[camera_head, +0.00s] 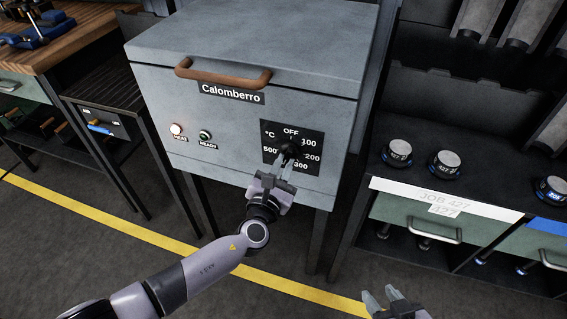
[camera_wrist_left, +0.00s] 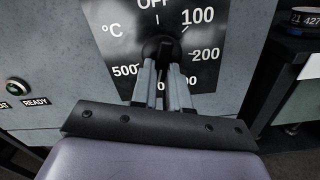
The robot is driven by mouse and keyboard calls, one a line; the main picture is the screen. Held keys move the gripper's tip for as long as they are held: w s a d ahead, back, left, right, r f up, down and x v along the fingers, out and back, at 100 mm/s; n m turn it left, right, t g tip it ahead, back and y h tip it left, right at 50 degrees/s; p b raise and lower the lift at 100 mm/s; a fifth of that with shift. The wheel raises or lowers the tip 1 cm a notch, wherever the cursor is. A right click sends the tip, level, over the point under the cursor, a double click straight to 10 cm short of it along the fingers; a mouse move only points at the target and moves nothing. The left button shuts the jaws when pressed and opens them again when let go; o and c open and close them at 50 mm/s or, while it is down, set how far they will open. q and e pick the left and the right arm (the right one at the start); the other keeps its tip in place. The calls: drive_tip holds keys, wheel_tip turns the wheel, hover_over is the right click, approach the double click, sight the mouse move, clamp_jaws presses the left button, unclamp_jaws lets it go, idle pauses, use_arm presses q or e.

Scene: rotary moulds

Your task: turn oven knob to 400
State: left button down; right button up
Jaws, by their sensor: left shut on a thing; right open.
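The grey oven (camera_head: 220,130) labelled Calomberro has a black dial plate (camera_head: 316,138) on its front at right, marked °C, OFF, 100, 200, 300 and 500. The black oven knob (camera_head: 291,149) is at the dial's middle; it also shows in the left wrist view (camera_wrist_left: 162,48). My left gripper (camera_head: 284,166) reaches up from below and is shut on the knob. Its fingers (camera_wrist_left: 162,75) cover the lower dial, so the 400 mark is mostly hidden. I cannot tell which mark the knob points to. My right gripper (camera_head: 392,298) is open and empty at the bottom edge.
A lit HEAT lamp (camera_head: 176,130) and a dark green READY lamp (camera_head: 205,135) are left of the dial. A brown handle (camera_head: 222,77) sticks out above. A bench with round moulds (camera_head: 397,152) stands at right. Floor in front is clear.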

idle(0.5)
use_arm(q)
drive_tip(key=c, duration=1.1)
unclamp_jaws()
drive_tip(key=shift+s, duration=0.15)
drive_tip(key=p+v, duration=0.1)
drive_tip(key=v, duration=0.6)
